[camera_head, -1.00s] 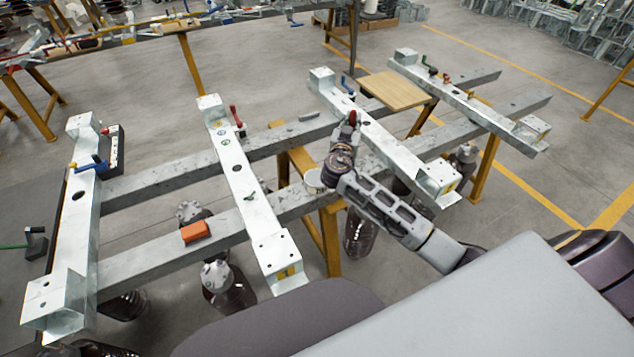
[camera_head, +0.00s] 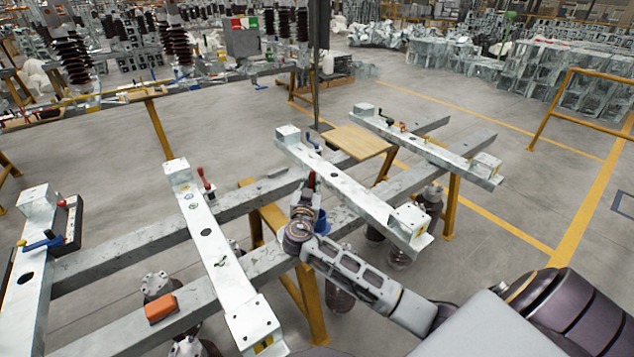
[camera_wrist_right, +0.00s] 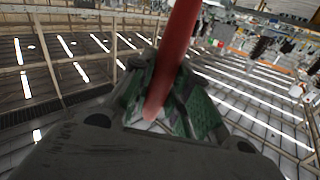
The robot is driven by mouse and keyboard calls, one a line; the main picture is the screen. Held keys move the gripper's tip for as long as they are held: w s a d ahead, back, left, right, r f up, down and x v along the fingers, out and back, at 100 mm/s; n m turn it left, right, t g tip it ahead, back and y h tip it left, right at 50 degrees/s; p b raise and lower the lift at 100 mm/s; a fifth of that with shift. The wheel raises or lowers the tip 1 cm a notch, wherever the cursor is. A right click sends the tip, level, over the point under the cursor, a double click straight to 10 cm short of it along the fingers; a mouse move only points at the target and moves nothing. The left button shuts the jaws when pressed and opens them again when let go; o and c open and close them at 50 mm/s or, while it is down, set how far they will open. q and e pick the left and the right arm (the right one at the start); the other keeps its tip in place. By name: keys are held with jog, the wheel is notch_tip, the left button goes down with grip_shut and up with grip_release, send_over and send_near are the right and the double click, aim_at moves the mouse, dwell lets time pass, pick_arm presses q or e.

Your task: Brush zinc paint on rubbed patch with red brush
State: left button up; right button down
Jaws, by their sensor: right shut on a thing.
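My right gripper (camera_head: 304,205) is at the third steel frame, seen from above and mostly hidden by its own wrist. It is shut on a red-handled tool, taken as the red brush (camera_wrist_right: 176,50), whose handle shows large in the right wrist view. A bit of red (camera_head: 311,180) also shows just beyond the wrist in the head view. The bristles are hidden. A blue container (camera_head: 322,222) stands partly hidden behind my right wrist; its contents cannot be seen. I cannot make out a rubbed patch. My left gripper is out of view.
Pale steel crosspieces (camera_head: 205,230) lie across two long grey beams (camera_head: 140,235) on yellow trestles. Several clamps, an orange block (camera_head: 161,308) and a wooden board (camera_head: 357,141) rest on them. Dark insulators hang below. Open floor (camera_head: 480,130) lies to the right.

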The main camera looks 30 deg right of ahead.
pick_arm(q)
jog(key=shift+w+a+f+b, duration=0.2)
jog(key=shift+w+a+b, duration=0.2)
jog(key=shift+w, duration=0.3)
pick_arm(e)
jog(key=s+a+r+m, duration=0.1)
jog(key=s+a+m, duration=0.2)
jog(key=a, duration=0.3)
jog(key=shift+s+a+r+h, duration=0.2)
jog(key=shift+a+h, duration=0.1)
jog(key=shift+a, duration=0.1)
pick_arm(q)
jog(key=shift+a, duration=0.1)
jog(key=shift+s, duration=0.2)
pick_arm(e)
jog(key=shift+f, duration=0.1)
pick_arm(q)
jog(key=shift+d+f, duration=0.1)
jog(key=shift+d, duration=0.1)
